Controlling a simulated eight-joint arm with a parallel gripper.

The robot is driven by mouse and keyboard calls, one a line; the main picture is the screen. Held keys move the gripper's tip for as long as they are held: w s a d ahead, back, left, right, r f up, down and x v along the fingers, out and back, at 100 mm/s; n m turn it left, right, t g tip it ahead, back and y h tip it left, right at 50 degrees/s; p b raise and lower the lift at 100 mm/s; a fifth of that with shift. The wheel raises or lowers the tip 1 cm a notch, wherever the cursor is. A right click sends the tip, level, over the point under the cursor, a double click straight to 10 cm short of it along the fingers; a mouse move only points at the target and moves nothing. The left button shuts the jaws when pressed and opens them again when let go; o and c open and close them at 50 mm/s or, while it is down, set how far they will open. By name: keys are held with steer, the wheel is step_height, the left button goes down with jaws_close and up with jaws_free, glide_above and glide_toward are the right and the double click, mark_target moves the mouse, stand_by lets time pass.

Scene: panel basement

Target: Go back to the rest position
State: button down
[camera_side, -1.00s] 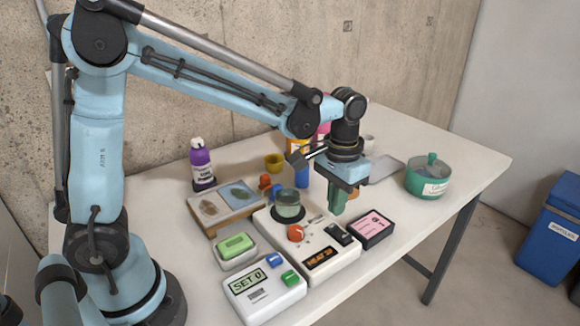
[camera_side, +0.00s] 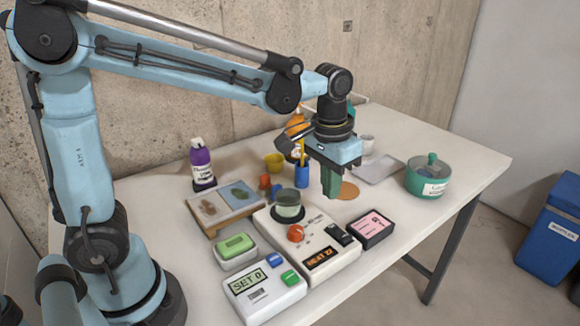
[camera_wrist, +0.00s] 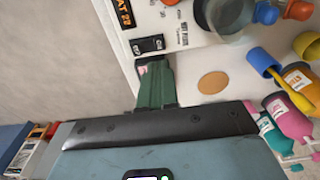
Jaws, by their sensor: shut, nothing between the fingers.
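My gripper (camera_side: 331,183) hangs from my arm above the table, pointing down, with its green fingers together and nothing between them. In the side view it is behind and above the white heater unit (camera_side: 342,262), apart from it. In the wrist view the green fingers (camera_wrist: 153,88) show beside the unit's black switch. The heater's display reads "HEAT 22", and a small glass pot (camera_side: 288,207) of greenish content stands on its round plate.
A timer box (camera_side: 262,290), a pink-labelled box (camera_side: 372,229), a green lidded pot (camera_side: 428,178) and a purple bottle (camera_side: 201,163) stand around. A blue cup (camera_side: 301,177) and an orange bottle (camera_side: 294,122) are behind my gripper. A flat tan disc (camera_side: 348,190) lies beside it.

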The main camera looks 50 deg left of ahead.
steer(key=s+a+t, duration=0.5)
steer(key=s+t, duration=0.1)
steer(key=s, duration=0.2)
steer(key=shift+s+r, duration=0.3)
steer(key=shift+s, duration=0.05)
